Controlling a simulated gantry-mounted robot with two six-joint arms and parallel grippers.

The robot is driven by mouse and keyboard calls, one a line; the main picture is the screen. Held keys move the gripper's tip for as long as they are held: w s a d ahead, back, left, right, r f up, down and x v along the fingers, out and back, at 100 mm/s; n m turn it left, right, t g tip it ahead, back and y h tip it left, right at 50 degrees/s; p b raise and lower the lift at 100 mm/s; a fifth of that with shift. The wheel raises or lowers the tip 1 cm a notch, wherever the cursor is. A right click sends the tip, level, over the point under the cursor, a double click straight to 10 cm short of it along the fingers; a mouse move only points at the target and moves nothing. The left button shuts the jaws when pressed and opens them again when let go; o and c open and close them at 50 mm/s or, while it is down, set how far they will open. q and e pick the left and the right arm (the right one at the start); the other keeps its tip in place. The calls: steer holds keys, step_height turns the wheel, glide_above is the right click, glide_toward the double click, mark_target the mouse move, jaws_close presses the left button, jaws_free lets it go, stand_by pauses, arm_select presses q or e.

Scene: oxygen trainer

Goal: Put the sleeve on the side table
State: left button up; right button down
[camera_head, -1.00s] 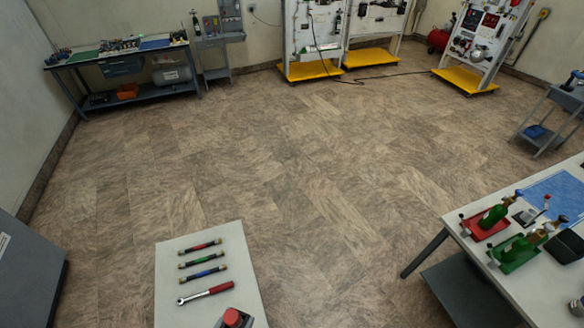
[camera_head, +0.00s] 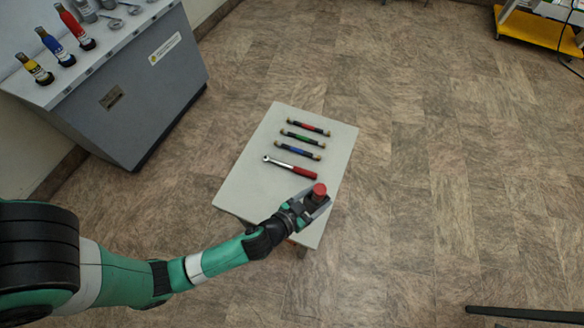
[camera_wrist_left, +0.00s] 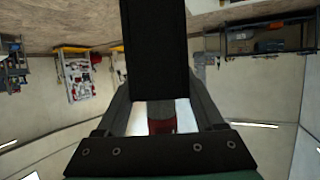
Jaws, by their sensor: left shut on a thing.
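The side table (camera_head: 255,180) is a small pale table in the middle of the head view. My left gripper (camera_head: 311,203) is at its front right edge, shut on a red-topped piece that I take to be the sleeve (camera_head: 320,189). In the left wrist view the sleeve (camera_wrist_left: 161,122) shows as a grey and red part between the fingers, partly hidden by a dark bar. I cannot tell whether it touches the tabletop. My right gripper is not in view.
On the table lie red (camera_head: 309,127), green (camera_head: 303,138) and blue (camera_head: 297,151) banded hoses and a red-handled wrench (camera_head: 291,167). The left part of the tabletop is bare. A grey cabinet (camera_head: 150,95) with coloured bottles stands at upper left.

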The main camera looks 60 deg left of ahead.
arm_select(q)
steer(key=shift+s+a+f+n+g+y, duration=0.1)
steer(key=shift+a+f+n+g+y, duration=0.4)
steer(key=shift+n+y, duration=0.4)
steer(key=shift+w+a+f+n+g+y, duration=0.1)
steer(key=shift+a+f+n+g+y, duration=0.15)
steer(key=shift+a+n+y, duration=0.5)
steer(key=shift+s+a+f+n+g+y, duration=0.1)
steer(key=shift+a+f+n+g+y, duration=0.3)
steer(key=shift+n+y, duration=0.55)
steer(key=s+a+f+b, duration=0.2)
steer(key=a+f+b, duration=0.1)
steer(key=a+f, duration=0.1)
steer(key=s+a+f+b, duration=0.3)
steer(key=a+f+b, duration=0.1)
steer(key=f, duration=0.1)
steer(key=s+a+f+b, duration=0.2)
steer(key=a+f+b, duration=0.1)
steer(key=a+f, duration=0.1)
steer(key=shift+s+f+b, duration=0.15)
steer(key=shift+b, duration=0.15)
